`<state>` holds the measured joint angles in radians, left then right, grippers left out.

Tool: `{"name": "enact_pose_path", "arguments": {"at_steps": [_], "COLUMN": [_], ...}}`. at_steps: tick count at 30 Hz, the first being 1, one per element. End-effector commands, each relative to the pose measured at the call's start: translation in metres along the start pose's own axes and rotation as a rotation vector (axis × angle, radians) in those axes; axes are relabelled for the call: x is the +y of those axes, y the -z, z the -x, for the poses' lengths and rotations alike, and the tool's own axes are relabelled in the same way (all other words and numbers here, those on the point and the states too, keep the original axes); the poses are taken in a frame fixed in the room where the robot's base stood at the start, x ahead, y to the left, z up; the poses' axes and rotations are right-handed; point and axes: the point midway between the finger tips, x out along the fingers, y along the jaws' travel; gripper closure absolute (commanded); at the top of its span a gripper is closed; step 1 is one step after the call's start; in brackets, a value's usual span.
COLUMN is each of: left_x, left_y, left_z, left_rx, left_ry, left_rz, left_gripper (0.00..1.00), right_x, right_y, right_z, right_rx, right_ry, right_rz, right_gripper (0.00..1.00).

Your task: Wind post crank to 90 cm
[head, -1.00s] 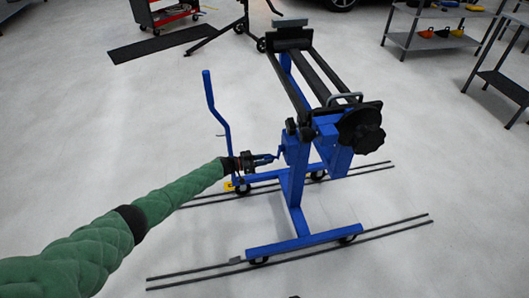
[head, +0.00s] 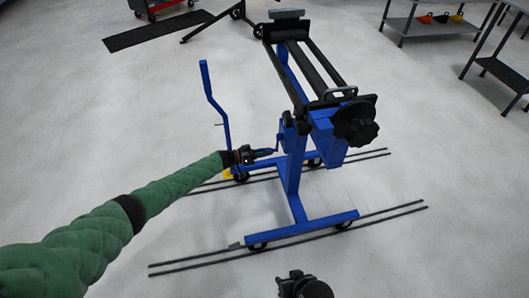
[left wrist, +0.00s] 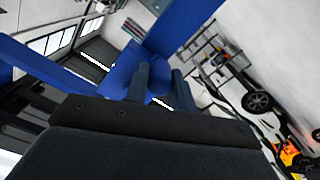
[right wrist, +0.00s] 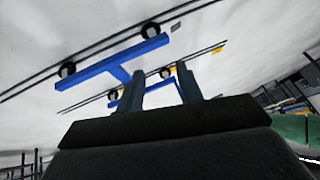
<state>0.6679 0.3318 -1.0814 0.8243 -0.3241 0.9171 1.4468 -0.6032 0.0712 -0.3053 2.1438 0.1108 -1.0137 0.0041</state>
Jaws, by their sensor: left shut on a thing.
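The blue wheeled stand (head: 294,172) has an upright post under a black roller frame (head: 315,75). A small blue crank (head: 278,141) sticks out from the post's left side. My left gripper (head: 270,152) is at the crank's outer end and shut on its handle, which the fingers largely hide. In the left wrist view, its fingers (left wrist: 159,72) stand close in front of blue metal. My right gripper (head: 303,284) is low at the bottom edge, in front of the stand and away from it. In the right wrist view, its fingers (right wrist: 160,86) are apart and empty. No height marks are readable.
The stand's wheels rest by dark floor rails (head: 385,213). A tall blue handle (head: 213,100) rises at its left, and a black knob (head: 357,123) sits at its front right. Grey shelves (head: 430,25) stand far right.

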Motion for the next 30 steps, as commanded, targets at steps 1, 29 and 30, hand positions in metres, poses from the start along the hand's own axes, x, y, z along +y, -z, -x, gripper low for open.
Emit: {"name": "enact_pose_path", "arguments": {"at_steps": [1, 29, 30], "left_x": [0.001, 0.000, 0.000], "left_y": [-0.004, -0.002, -0.002], "left_z": [0.001, 0.061, 0.065], "left_rx": [-0.003, -0.001, -0.001], "left_ry": [-0.001, 0.000, 0.000], "left_rz": [0.002, 0.000, 0.000], "left_gripper": [1.00, 0.53, 0.53], "right_x": [0.000, 0.004, 0.004], "right_y": [0.000, -0.007, -0.009], "right_z": [0.000, -0.016, -0.019], "right_rx": [0.000, 0.024, 0.024], "right_ry": [0.000, -0.003, -0.003], "right_rz": [0.000, -0.001, -0.002], "right_gripper": [0.64, 0.64, 0.64]}}
